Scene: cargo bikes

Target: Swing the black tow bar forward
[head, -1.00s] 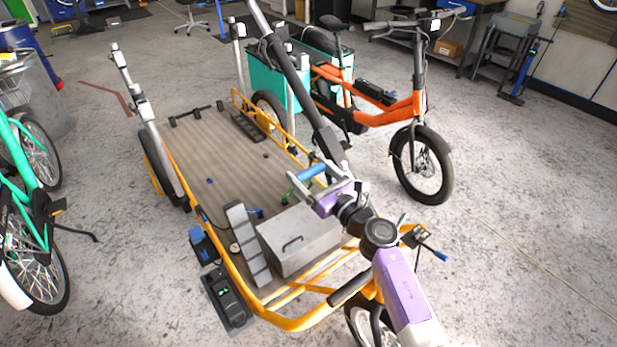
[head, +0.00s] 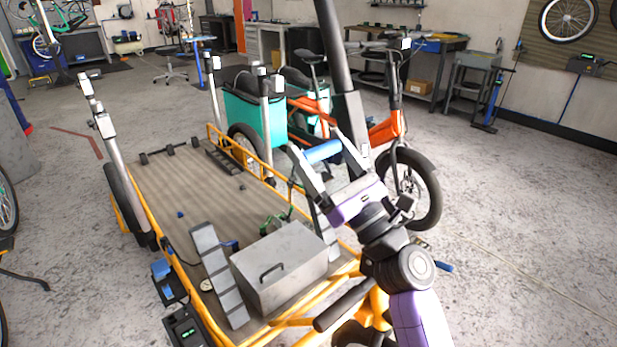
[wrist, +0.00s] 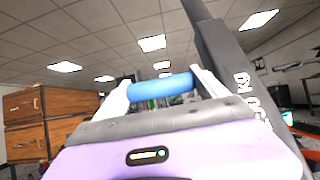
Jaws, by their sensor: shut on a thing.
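The black tow bar (head: 347,95) runs steeply from the top edge of the head view down to my gripper, leaning slightly left at the top. Its upper end is out of view. In the wrist view the bar (wrist: 222,75), with white lettering, rises along the right of my gripper. My gripper (head: 322,152) is shut on a blue grip beside the bar's lower end. The blue grip (wrist: 160,85) lies crosswise between the two pale fingers in the wrist view. The join between grip and bar is not clear.
A yellow-framed cargo bed (head: 180,190) lies below and left, carrying a grey metal box (head: 280,265). An orange bike (head: 410,190) with teal panniers (head: 255,120) stands behind the bar. Workbenches (head: 430,70) line the back. Open concrete floor lies to the right.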

